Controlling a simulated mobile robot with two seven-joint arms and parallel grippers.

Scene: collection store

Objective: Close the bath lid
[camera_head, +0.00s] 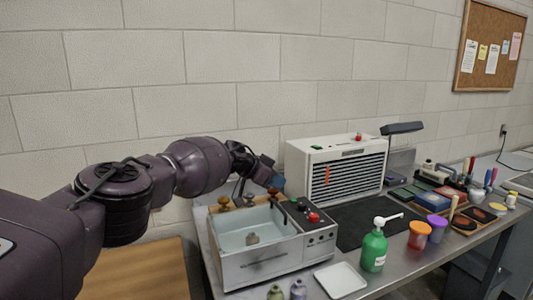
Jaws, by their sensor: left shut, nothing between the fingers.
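The bath (258,268) is a metal box on the bench, with a control panel of dark knobs and a red knob on its right. I cannot clearly make out the lid; the area behind the bath is partly hidden by my left arm. My left gripper (268,171) is shut and empty, above the bath's back edge. Brown knob-like pieces (223,202) stand along that back edge, below the gripper. My right gripper is not in view.
A white louvred unit (337,168) stands close behind and right of the bath. A green pump bottle (374,249), orange cup (419,235) and white tray (340,280) are to the right and front. Two small bottles (298,290) stand at the near edge. A block wall is behind.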

